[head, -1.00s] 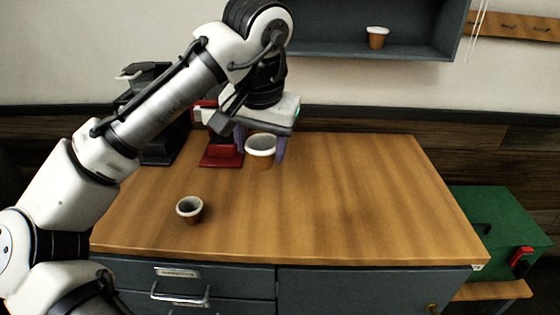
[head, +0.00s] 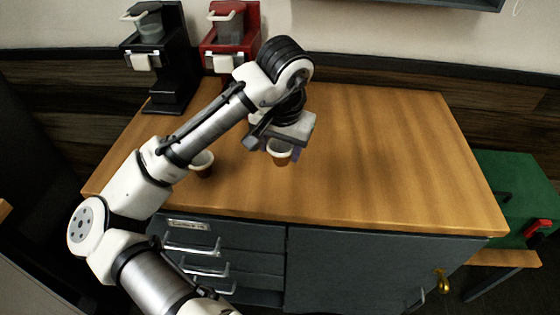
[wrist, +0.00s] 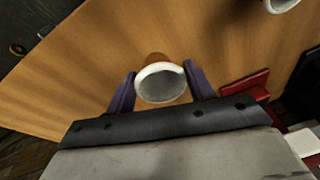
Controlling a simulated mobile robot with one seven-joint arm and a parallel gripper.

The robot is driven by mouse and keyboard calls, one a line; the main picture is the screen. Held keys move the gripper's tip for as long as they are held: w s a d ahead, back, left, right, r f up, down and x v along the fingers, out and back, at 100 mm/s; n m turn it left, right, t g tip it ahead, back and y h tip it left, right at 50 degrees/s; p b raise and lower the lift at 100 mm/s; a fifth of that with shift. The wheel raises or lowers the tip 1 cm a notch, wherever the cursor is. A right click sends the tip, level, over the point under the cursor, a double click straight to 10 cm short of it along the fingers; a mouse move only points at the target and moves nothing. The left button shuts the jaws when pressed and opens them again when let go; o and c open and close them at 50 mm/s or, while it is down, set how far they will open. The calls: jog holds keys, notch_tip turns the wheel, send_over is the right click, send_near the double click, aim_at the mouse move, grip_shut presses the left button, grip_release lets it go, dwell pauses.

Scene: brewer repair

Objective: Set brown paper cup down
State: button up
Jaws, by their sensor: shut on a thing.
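My gripper (head: 280,156) is shut on a brown paper cup (head: 281,159) with a white rim, over the front-middle part of the wooden counter (head: 370,150). In the wrist view, the purple fingers of my gripper (wrist: 159,70) stand on either side of the cup (wrist: 160,84), whose pale inside faces the camera. The cup looks upright and empty. I cannot tell whether its base touches the counter.
A second brown cup (head: 205,170) stands on the counter to the left, partly behind my arm. It also shows in the wrist view (wrist: 281,4). A black coffee machine (head: 172,85) and a red one (head: 238,30) stand behind. The counter's right side is clear.

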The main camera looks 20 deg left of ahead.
aim_at(280, 163)
jog(key=shift+s+d+x, duration=0.1)
jog(key=shift+s+x, duration=0.05)
jog(key=shift+x, duration=0.7)
jog(key=shift+s+d+x, duration=0.1)
jog(key=shift+s+x, duration=0.05)
jog(key=shift+x, duration=0.75)
jog(key=shift+s+d+x, duration=0.1)
jog(key=shift+s+x, duration=0.05)
jog(key=shift+x, duration=0.7)
jog(key=o, duration=1)
jog(key=shift+a+f, duration=0.1)
jog(key=v, duration=1.2)
jog(key=shift+b, duration=0.35)
